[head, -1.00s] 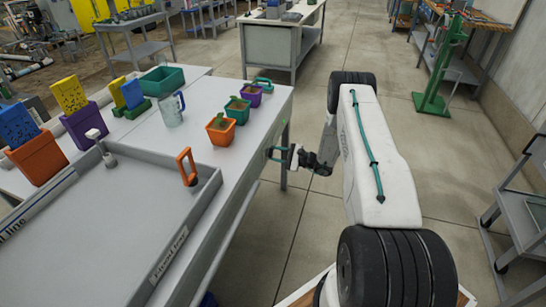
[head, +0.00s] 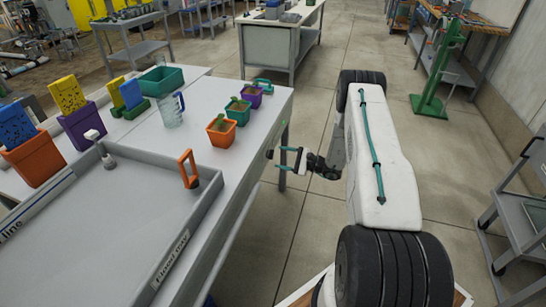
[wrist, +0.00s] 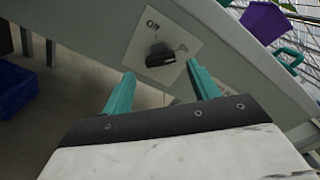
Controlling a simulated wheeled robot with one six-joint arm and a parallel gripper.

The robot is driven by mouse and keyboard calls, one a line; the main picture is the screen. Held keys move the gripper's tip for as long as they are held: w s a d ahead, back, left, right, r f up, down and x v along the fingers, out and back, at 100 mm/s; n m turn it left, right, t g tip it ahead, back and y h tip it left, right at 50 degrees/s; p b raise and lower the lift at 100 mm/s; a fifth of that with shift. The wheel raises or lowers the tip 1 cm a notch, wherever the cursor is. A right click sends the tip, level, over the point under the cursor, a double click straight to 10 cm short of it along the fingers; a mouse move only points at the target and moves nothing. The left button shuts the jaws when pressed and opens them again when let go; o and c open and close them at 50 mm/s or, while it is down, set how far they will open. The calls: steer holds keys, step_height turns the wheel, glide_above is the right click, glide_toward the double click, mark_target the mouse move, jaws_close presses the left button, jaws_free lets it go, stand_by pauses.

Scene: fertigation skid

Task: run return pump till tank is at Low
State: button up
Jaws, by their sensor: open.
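A black switch knob (wrist: 160,55) sits on a pale square plate (wrist: 182,46) on the table's side panel in the wrist view. A handwritten-looking word, apparently "Off", is above the knob, and a faint mark is to its right. My gripper (wrist: 162,72) has its two teal fingers apart, one on each side below the knob, with nothing between them. In the head view my gripper (head: 282,158) points left at the table's right side, a little apart from it. I cannot identify a tank or its Low mark in either view.
A grey tray (head: 110,215) with an orange-handled fitting (head: 188,168) fills the near table. Behind it are a clear jug (head: 170,112), an orange pot (head: 221,131), more pots and planters. A blue crate (wrist: 22,88) is low left.

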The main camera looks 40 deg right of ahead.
steer(key=shift+h, duration=0.3)
steer(key=s+d, duration=0.1)
steer(key=d, duration=0.1)
steer(key=s+d, duration=0.1)
steer(key=s, duration=0.1)
steer(key=shift+d, duration=0.4)
